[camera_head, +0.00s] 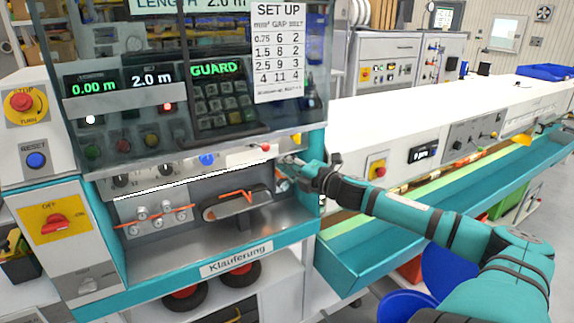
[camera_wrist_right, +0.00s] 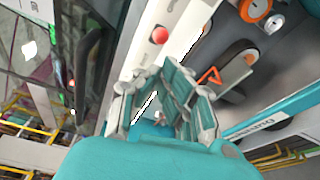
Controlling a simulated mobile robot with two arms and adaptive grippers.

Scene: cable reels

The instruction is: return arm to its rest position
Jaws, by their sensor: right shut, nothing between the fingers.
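My right arm (camera_head: 420,215) reaches in from the lower right in the head view. Its gripper (camera_head: 287,161) is at the right end of the teal machine's (camera_head: 240,267) open work bay, near the small red knob (camera_head: 265,147). In the right wrist view the gripper fingers (camera_wrist_right: 163,117) come together and hold nothing. The red knob (camera_wrist_right: 160,35) shows just beyond them there. I cannot tell whether the fingertips touch the machine. My left gripper is in neither view.
The clear guard panel (camera_head: 190,130) hangs over the machine's upper front. A red stop button (camera_head: 21,100) and a red rotary switch (camera_head: 54,224) are on the left. A long teal trough (camera_head: 345,268) runs right, below my arm. Blue bins (camera_head: 450,268) stand under it.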

